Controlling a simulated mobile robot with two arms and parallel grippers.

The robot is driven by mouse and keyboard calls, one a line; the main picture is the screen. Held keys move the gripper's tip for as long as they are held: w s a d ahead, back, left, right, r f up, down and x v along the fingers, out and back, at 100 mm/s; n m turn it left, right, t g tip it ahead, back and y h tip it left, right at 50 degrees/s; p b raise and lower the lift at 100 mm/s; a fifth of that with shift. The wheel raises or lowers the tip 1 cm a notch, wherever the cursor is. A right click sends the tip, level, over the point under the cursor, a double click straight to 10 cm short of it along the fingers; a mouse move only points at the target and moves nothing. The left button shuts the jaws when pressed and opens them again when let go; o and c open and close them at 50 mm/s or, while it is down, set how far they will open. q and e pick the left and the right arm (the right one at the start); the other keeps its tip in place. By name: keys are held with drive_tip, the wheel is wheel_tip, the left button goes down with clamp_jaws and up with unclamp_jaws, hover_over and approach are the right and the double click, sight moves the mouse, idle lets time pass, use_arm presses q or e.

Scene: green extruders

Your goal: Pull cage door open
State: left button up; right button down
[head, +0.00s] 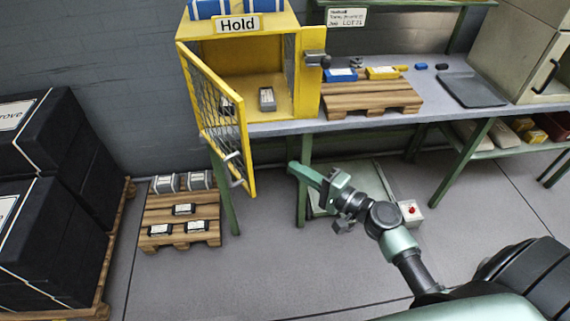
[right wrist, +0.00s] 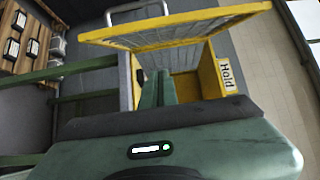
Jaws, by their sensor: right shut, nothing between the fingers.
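The yellow cage (head: 312,85) marked Hold stands on the bench. Its mesh door (head: 247,150) is swung wide open, out past the bench's front edge on the left. The door has a grey bar handle (head: 233,156); in the right wrist view the handle (right wrist: 138,11) shows at the top, above the door frame (right wrist: 180,28). My right gripper (head: 294,167) is shut and empty, right of the door and apart from the handle, in front of the bench. Its closed fingers (right wrist: 157,90) show in the right wrist view. My left gripper is not in view.
A small box (head: 267,99) stands inside the cage. A pallet with blue and yellow items (head: 372,98) is on the bench to the right. A floor pallet (head: 153,213) with several boxes lies below left. Dark stacked crates (head: 42,240) stand far left.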

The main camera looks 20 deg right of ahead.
drive_tip(key=w+a+p, duration=0.4)
drive_tip(key=w+a, duration=0.3)
drive_tip(key=a, duration=0.1)
drive_tip(key=shift+w+p, duration=0.25)
drive_tip(key=shift+p, duration=0.15)
